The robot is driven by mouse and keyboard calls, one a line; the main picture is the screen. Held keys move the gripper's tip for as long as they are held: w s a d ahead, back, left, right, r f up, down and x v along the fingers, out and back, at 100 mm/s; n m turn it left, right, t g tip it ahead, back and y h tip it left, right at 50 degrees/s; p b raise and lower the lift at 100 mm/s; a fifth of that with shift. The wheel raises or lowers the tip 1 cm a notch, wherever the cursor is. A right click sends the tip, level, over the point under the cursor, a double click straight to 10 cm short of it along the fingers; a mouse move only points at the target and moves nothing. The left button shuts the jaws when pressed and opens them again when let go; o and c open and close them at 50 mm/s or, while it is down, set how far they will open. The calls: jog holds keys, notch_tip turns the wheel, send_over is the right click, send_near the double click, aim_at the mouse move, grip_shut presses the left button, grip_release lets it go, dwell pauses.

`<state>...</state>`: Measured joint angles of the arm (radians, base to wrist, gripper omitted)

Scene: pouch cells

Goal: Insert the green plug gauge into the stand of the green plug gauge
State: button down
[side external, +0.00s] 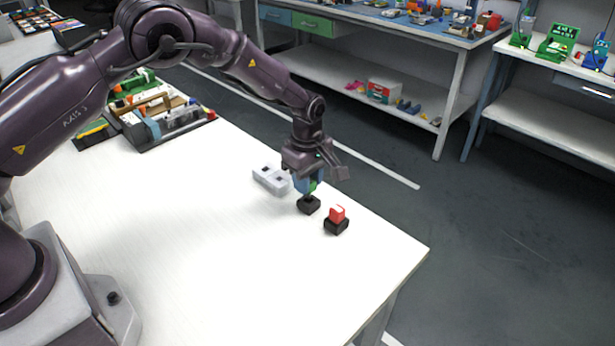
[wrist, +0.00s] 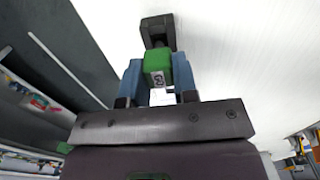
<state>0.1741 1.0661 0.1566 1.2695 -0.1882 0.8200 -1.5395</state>
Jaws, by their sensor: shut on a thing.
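The green plug gauge (wrist: 158,66) is between the blue fingers of my gripper (wrist: 158,82), with a small printed label facing the wrist camera. A sliver of its green shows between the fingers in the side view (side external: 314,186). My gripper (side external: 308,186) is shut on it, pointing down near the table's far edge. The black stand (side external: 309,205) is directly below my fingers on the table. In the wrist view the stand (wrist: 157,25) lies just beyond the gauge's end, lined up with it. I cannot tell whether the gauge's tip is inside the stand.
A red gauge (side external: 337,213) sits in another black stand (side external: 336,227) just right of my gripper. A light grey block (side external: 271,180) with square holes lies to the left. A dark tray (side external: 165,134) of parts is at the back left. The white table's (side external: 200,250) front is clear.

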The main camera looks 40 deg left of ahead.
jog(key=shift+f, duration=1.35)
jog(key=c, duration=0.8)
grip_release()
notch_tip(320, 180, up, 13)
jog(key=shift+f, duration=0.1)
